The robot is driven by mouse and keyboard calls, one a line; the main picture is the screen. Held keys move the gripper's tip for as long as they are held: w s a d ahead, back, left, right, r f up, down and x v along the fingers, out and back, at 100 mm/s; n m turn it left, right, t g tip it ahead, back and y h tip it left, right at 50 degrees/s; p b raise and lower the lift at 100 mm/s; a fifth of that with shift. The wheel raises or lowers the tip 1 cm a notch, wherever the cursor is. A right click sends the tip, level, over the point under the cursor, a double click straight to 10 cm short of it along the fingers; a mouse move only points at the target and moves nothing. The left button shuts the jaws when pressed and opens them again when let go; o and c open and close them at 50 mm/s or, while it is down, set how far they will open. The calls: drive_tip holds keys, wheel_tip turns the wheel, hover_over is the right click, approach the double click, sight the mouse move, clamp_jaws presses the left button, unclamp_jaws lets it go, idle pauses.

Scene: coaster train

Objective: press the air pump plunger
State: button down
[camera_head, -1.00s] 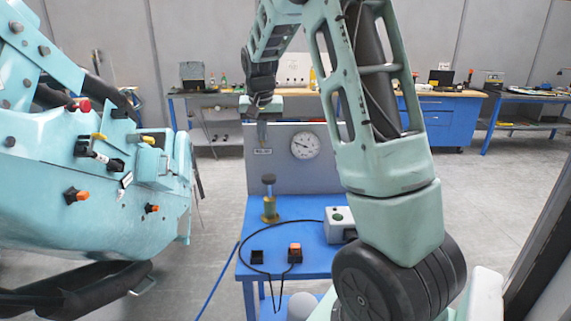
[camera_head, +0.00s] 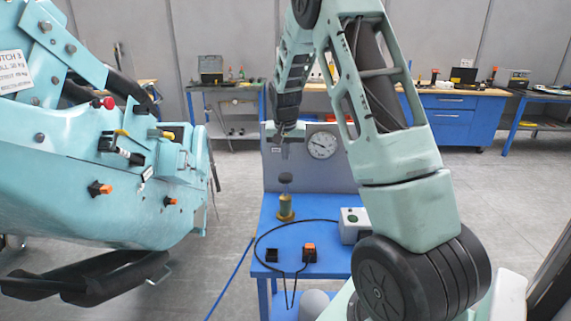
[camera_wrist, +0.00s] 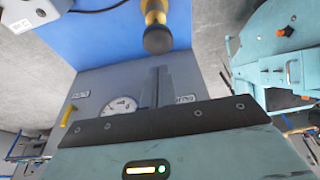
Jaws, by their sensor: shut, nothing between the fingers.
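The air pump (camera_head: 286,206) is a small brass-yellow cylinder standing upright on the blue table. Its plunger has a dark round knob (camera_head: 285,178) raised above the body. In the wrist view the pump (camera_wrist: 155,12) is at the top centre, with the black knob (camera_wrist: 157,40) facing the camera. My gripper (camera_head: 285,150) hangs above the knob in the head view, seen small and partly blending with the grey panel. In the wrist view my gripper (camera_wrist: 159,72) shows its two fingers together, empty, pointing toward the knob. A gap appears between fingertips and knob.
A grey panel with a round gauge (camera_head: 322,145) stands behind the pump. A large teal coaster car (camera_head: 100,190) stands at the left.

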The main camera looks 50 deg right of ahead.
sight(285, 175)
drive_tip(key=x, duration=0.1)
drive_tip(key=p+x, duration=0.1)
drive_tip(key=x, duration=0.3)
drive_tip(key=shift+s+a+f+p, duration=0.25)
drive_tip(key=shift+a+f+p, duration=0.05)
drive_tip(key=shift+f+p, duration=0.1)
wheel_tip(285, 175, down, 6)
drive_tip(key=b, duration=0.4)
drive_tip(key=shift+b, duration=0.35)
drive_tip(key=shift+s+a+r, duration=0.1)
drive_tip(key=shift+r+p, duration=0.45)
drive_tip(key=shift+p, duration=0.05)
wheel_tip(285, 175, up, 4)
drive_tip(key=shift+r+p, duration=0.1)
drive_tip(key=shift+p, duration=0.95)
drive_tip(key=b+v, duration=0.3)
drive_tip(key=v, duration=0.6)
drive_tip(key=shift+r, duration=0.15)
